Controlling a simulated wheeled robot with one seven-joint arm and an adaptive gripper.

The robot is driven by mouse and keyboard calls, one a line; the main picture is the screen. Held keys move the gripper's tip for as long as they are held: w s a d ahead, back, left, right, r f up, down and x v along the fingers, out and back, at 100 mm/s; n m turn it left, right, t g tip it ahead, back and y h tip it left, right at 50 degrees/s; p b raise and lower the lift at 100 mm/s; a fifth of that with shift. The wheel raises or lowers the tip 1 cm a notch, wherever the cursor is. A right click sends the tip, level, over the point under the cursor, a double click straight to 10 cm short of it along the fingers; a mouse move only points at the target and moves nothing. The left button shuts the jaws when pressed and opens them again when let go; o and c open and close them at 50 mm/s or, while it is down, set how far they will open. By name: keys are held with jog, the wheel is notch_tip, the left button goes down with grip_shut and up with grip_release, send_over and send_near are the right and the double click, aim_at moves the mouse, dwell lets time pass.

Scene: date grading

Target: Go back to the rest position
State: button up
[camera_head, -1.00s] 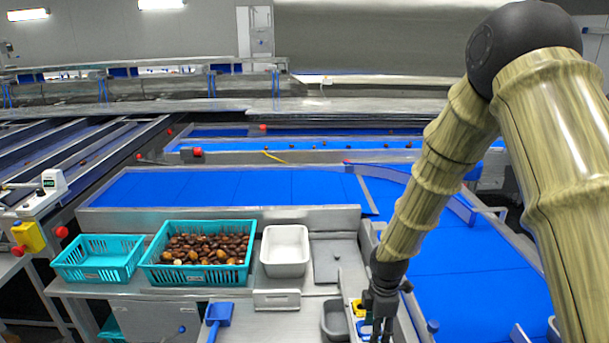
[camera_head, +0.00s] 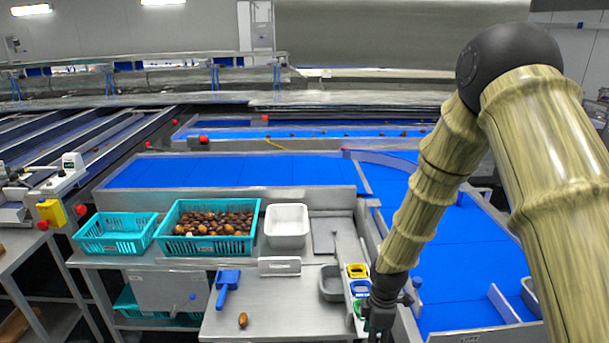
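My gripper (camera_head: 378,322) hangs at the bottom right, at the end of my arm, beside the small coloured cups (camera_head: 359,288) at the right edge of the steel worktable (camera_head: 290,318). Its fingers are small, dark and partly cut off by the lower picture edge, so their opening is unclear. A single brown date (camera_head: 243,320) lies on the bare worktable near the front, left of my gripper and well apart from it. A teal crate (camera_head: 205,245) full of brown dates stands at the back of the table.
An empty teal crate (camera_head: 115,246) stands left of the full one. A white bin (camera_head: 286,240), a blue scoop (camera_head: 227,282) and a grey tub (camera_head: 329,294) are also on the table. Blue conveyor belts (camera_head: 230,172) run behind and to the right. The table's front middle is mostly clear.

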jog(key=s+f+m+b, duration=0.3)
jog(key=s+f+m, duration=0.5)
jog(key=s+f, duration=0.85)
jog(key=s+d+f+m+b, duration=0.1)
jog(key=s+f+m, duration=0.3)
jog(key=s, duration=0.5)
jog(key=s+d+f+m+b, duration=0.2)
jog(key=s+m, duration=0.3)
jog(key=s, duration=0.4)
jog(key=shift+d+f, duration=0.55)
jog(key=shift+f, duration=0.35)
